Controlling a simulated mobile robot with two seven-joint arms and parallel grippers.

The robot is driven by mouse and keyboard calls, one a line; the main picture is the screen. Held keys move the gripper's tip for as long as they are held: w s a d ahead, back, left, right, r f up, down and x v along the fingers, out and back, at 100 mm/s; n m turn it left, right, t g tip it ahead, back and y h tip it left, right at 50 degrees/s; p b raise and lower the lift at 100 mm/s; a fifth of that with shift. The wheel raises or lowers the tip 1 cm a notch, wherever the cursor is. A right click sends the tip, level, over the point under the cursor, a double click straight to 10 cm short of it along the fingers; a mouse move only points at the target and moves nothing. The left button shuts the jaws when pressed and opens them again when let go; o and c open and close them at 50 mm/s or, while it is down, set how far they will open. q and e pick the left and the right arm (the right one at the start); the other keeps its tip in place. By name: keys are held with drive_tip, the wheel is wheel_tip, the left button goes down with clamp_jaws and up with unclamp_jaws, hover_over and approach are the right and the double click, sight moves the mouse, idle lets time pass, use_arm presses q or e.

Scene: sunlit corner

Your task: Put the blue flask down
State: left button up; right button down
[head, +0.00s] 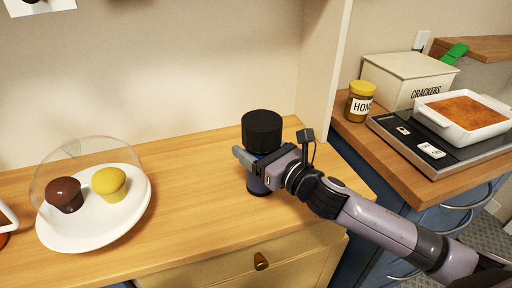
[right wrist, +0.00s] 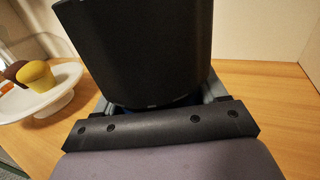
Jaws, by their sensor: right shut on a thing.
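The blue flask (head: 256,185) has a wide black lid (head: 262,131) and is upright at the right part of the wooden counter. My right gripper (head: 249,160) is shut on the flask's body just below the lid. The flask's base appears at the counter surface; I cannot tell whether it touches or hovers slightly. In the right wrist view the black lid (right wrist: 140,50) fills the upper middle and hides most of the blue body. My left gripper is not in view.
A white plate (head: 130,215) with a brown muffin (head: 65,194), a yellow muffin (head: 110,184) and a clear dome stands left on the counter (head: 200,215). Right of the partition are a honey jar (head: 360,101), a crackers box (head: 405,80) and a baking dish (head: 466,115). Counter between plate and flask is clear.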

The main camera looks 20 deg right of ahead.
drive_tip(key=shift+f, duration=0.1)
drive_tip(key=shift+c, duration=0.3)
unclamp_jaws()
drive_tip(key=shift+s, duration=0.1)
drive_tip(key=b+v, duration=0.2)
drive_tip(key=v, duration=0.9)
drive_tip(key=shift+s+d, duration=0.2)
drive_tip(key=shift+s, duration=0.15)
